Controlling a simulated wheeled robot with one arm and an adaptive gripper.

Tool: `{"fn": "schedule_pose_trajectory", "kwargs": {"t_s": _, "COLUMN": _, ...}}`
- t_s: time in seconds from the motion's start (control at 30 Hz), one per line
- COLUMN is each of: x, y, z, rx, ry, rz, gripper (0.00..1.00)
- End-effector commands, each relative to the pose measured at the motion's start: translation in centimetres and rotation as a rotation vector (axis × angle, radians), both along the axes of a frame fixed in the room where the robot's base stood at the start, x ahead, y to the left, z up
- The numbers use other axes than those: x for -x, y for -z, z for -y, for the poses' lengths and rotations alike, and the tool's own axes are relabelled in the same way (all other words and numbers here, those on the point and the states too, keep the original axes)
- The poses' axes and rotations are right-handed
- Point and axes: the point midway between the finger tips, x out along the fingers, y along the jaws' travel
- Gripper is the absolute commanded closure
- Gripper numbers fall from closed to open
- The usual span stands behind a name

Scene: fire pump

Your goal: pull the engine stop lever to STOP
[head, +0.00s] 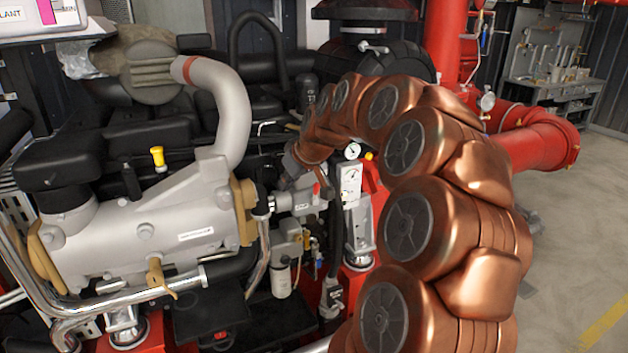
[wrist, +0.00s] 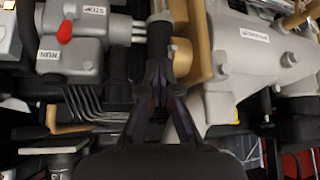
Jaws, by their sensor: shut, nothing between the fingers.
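The engine stop lever with its red knob (wrist: 65,33) is on a grey housing in the upper left of the wrist view. A STOP label (wrist: 92,10) is above right of the knob and a RUN label (wrist: 50,55) below left, both upside down. I cannot tell the lever's exact position. My gripper (wrist: 160,68) is shut and empty, to the right of the knob and apart from it. In the head view, the red knob (head: 316,188) shows small on the grey housing (head: 292,200). My gripper there is dark and partly hidden by my arm.
A large grey engine cylinder (head: 150,240) is left of the housing and shows right of my gripper in the wrist view. Bent metal lines (wrist: 90,105) run below the housing. Gauges (head: 352,152) and red pipework (head: 530,145) stand to the right. Open floor is at far right.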

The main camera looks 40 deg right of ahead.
Motion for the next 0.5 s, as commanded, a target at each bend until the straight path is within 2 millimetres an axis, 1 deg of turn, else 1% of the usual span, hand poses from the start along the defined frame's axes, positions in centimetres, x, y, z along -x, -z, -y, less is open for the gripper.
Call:
{"fn": "schedule_pose_trajectory", "kwargs": {"t_s": 0.03, "x": -0.1, "y": -0.1, "z": 3.4, "rx": 0.019, "ry": 0.038, "rz": 0.031, "gripper": 1.00}}
{"fn": "schedule_pose_trajectory", "kwargs": {"t_s": 0.1, "x": 0.0, "y": -0.3, "z": 7.0, "rx": 0.044, "ry": 0.073, "rz": 0.064, "gripper": 1.00}}
{"fn": "schedule_pose_trajectory", "kwargs": {"t_s": 0.2, "x": 0.4, "y": -0.7, "z": 10.8, "rx": 0.079, "ry": 0.113, "rz": 0.097, "gripper": 1.00}}
{"fn": "schedule_pose_trajectory", "kwargs": {"t_s": 0.3, "x": 0.8, "y": -0.9, "z": 12.8, "rx": 0.097, "ry": 0.134, "rz": 0.113, "gripper": 1.00}}
{"fn": "schedule_pose_trajectory", "kwargs": {"t_s": 0.33, "x": 0.8, "y": -0.9, "z": 13.1, "rx": 0.100, "ry": 0.136, "rz": 0.115, "gripper": 1.00}}
{"fn": "schedule_pose_trajectory", "kwargs": {"t_s": 0.5, "x": 0.9, "y": -0.9, "z": 13.4, "rx": 0.103, "ry": 0.138, "rz": 0.116, "gripper": 1.00}}
